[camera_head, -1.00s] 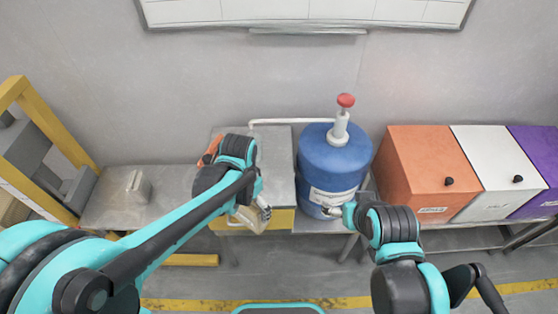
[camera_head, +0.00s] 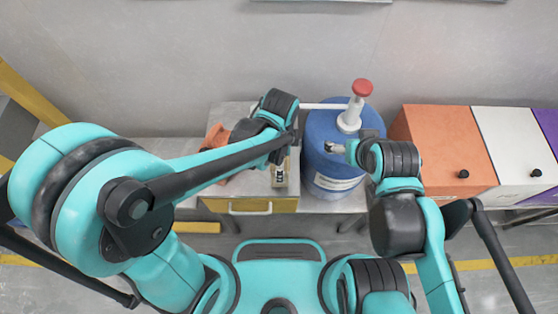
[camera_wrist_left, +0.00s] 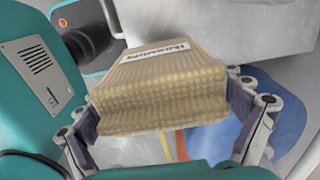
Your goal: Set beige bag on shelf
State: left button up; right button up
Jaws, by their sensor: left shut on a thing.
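The beige bag (camera_wrist_left: 160,95) fills the middle of the left wrist view, with a white printed label on its upper face. My left gripper (camera_wrist_left: 165,130) is shut on it, one finger at each side. The yellow-framed shelf (camera_head: 28,92) shows only in part at the far left, mostly behind my left arm. My right gripper (camera_head: 335,147) is in front of the blue barrel; its jaw opening is too small to tell.
The blue barrel (camera_head: 325,165) with a red-topped pump (camera_head: 360,90) stands right of the grey cabinet (camera_head: 232,112). An orange object (camera_head: 216,137) sits on the cabinet's left. Orange (camera_head: 445,140), white (camera_head: 515,140) and purple bins stand at the right. Floor in front is partly clear.

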pick_arm(q)
jog(key=w+f, duration=0.1)
jog(key=w, duration=0.2)
jog(key=shift+a+f+b, duration=0.15)
jog(key=shift+f+b, duration=0.15)
jog(key=shift+f, duration=0.1)
notch_tip(320, 180, down, 4)
jog(key=shift+f+b, duration=0.1)
jog(key=shift+b, duration=0.75)
jog(key=o, duration=1.2)
jog(key=shift+f, duration=0.1)
jog(key=shift+o, duration=0.5)
